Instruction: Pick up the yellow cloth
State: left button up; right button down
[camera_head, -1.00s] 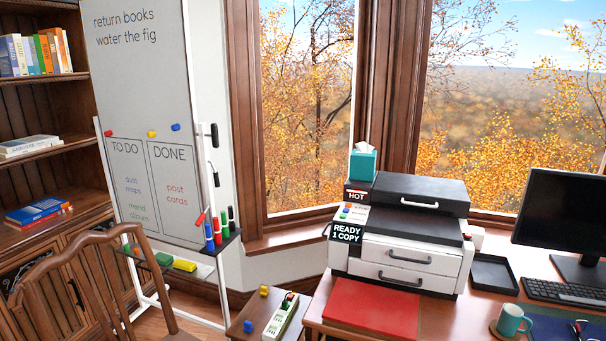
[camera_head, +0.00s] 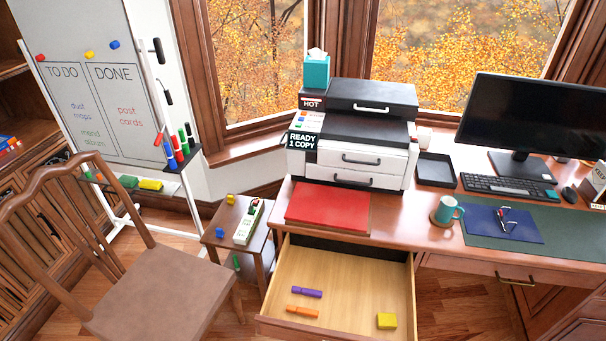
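A flat yellow item (camera_head: 150,184) lies on the whiteboard's lower tray, beside a green one. A small yellow block-like item (camera_head: 386,321) lies at the right of the open desk drawer. I cannot tell from its look whether either of these is the yellow cloth. Neither of my grippers is in view.
The open drawer (camera_head: 340,262) also holds a purple marker (camera_head: 306,292) and an orange marker (camera_head: 302,311). A wooden chair (camera_head: 150,290) stands at the left. A small side table (camera_head: 222,243) sits between chair and desk. A printer (camera_head: 350,150) stands on the desk.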

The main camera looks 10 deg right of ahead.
aim_at(386, 321)
jog(key=z, duration=1.05)
